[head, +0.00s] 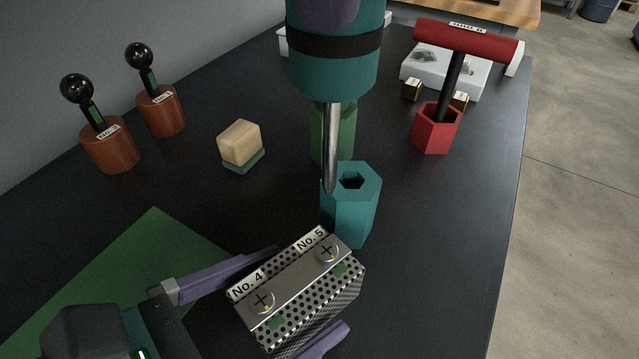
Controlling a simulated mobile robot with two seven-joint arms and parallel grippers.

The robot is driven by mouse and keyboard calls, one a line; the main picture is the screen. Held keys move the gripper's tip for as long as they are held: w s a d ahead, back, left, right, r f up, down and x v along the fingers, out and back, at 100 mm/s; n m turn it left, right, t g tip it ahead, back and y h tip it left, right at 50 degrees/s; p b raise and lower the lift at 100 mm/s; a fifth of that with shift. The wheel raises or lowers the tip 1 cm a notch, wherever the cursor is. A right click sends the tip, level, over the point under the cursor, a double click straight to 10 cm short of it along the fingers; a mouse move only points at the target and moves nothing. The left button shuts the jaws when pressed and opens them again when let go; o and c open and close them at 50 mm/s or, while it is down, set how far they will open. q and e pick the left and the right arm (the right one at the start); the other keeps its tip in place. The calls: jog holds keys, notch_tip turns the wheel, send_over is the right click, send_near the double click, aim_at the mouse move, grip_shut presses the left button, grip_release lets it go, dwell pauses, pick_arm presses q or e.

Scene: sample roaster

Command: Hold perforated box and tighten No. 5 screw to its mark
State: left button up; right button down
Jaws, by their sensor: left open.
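The perforated box (318,303) sits on the dark table, with the No. 4 screw (262,301) and No. 5 screw (327,251) on its top plate. Small green marks show beside both screws. My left gripper (310,288) is open, with one purple finger on each side of the box. A screwdriver with a teal handle (334,70) and black band hangs upright, its tip in front of the teal hexagonal holder (352,212). A purple finger of my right gripper (328,12) shows against the handle at the top edge; the rest is out of view.
A red T-handled tool (465,42) stands in a red holder (436,129). Two black-knobbed tools stand in brown holders (110,146) at left. A beige block (239,142), green block (320,135), green mat (140,250) and white tray (440,70) are around. The table's right edge is near.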

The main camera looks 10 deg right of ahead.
pick_arm(q)
jog(key=v, duration=1.1)
jog(key=shift+s+a, duration=0.1)
jog(key=shift+s, duration=0.05)
jog(key=shift+s+a+r, duration=0.15)
jog(key=shift+s+a, duration=0.05)
jog(key=shift+a, duration=0.1)
